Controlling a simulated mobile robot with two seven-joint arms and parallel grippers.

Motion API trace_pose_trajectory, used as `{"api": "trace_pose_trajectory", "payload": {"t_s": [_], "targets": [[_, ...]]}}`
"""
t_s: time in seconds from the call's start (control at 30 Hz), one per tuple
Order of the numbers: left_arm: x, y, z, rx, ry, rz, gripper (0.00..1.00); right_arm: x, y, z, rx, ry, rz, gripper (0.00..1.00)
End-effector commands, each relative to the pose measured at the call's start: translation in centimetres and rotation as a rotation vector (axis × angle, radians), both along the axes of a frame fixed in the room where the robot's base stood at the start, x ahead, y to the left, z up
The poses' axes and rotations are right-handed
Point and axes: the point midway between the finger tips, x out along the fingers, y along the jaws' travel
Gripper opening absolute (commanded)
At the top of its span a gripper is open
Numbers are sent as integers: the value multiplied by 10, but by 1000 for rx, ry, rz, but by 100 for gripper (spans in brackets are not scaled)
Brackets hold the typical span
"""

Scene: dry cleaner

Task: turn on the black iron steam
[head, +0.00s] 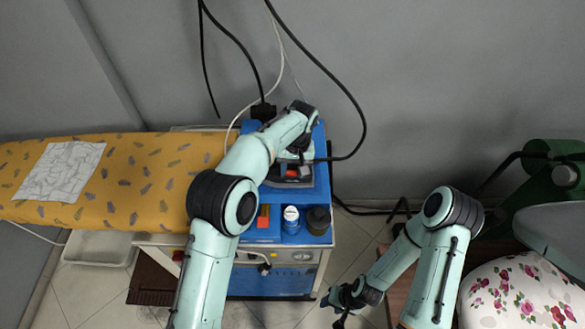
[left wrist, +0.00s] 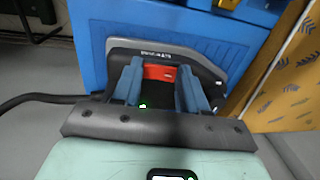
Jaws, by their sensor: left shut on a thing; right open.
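The black iron (head: 290,182) rests on the blue top of the ironing station, partly hidden under my left gripper in the head view. In the left wrist view the iron (left wrist: 211,62) shows a grey rim, a dark body and a red part (left wrist: 159,72). My left gripper (left wrist: 160,84) has its two blue fingers over the iron, one on each side of the red part, and is shut on it. A small green light shows between the fingers. My right gripper (head: 345,299) is open and empty, low over the floor, well away from the iron.
The blue station (head: 322,238) carries a blue-and-white can (head: 291,219), a dark jar (head: 318,219) and an orange-red box (head: 263,216). A yellow ironing board (head: 120,170) with a white cloth (head: 62,170) is at left. Black cables hang behind. A floral board (head: 525,290) is at right.

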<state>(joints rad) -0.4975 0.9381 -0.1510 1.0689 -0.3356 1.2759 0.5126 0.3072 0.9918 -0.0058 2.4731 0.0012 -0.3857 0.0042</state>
Motion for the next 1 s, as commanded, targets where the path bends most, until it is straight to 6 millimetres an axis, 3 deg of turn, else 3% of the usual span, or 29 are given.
{"api": "trace_pose_trajectory", "payload": {"t_s": [0.13, 0.37, 0.4, 0.47, 0.8, 1.0], "targets": [[0, 4, 0, -99, -1, 4, 12, -7, 0, -5, 0, 8, 0, 43], [0, 3, 1, -106, -3, 0, 12, -6, 0, -4, 0, 7, 0, 43], [0, 3, 1, -106, -3, 0, 49, -6, 0, -4, 0, 7, 0, 43], [0, 3, 1, -106, -3, 0, 68, -5, 0, -4, 0, 7, 0, 43], [0, 3, 3, -106, -3, 0, 68, -5, 0, -4, 0, 6, 0, 43], [2, 3, 32, -108, -7, 0, 68, 2, 0, 2, 0, -2, 0, 43]]}}
